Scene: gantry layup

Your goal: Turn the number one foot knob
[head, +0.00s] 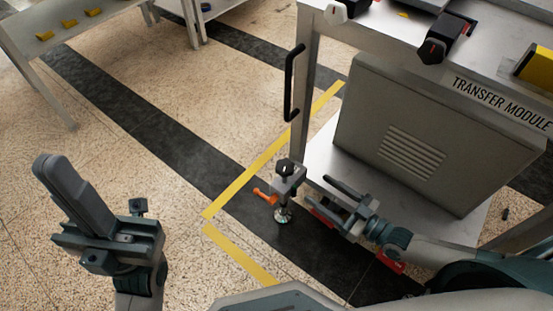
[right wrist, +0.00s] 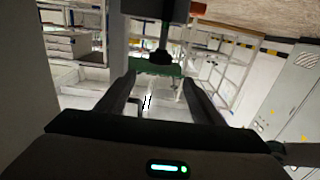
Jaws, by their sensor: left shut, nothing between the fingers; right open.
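The foot knob (head: 285,167) is a black knob on top of a grey bracket at the transfer module's near left corner. An orange lever (head: 265,196) sticks out beside it, above a round metal foot (head: 283,214). My right gripper (head: 318,192) is open, just right of the foot assembly, its fingers pointing at it. The right wrist view looks upside down; there a dark knob (right wrist: 161,57) hangs from a block, ahead of and between the open fingers (right wrist: 158,88). I cannot tell contact. My left gripper (head: 46,166) is shut and empty, raised at the left. No number is readable.
The transfer module's grey cabinet (head: 415,135) stands right of the foot, with a black vertical handle (head: 292,82) on its frame. Yellow tape (head: 245,180) marks the floor. Another table (head: 50,38) stands at the back left. The floor left of the foot is clear.

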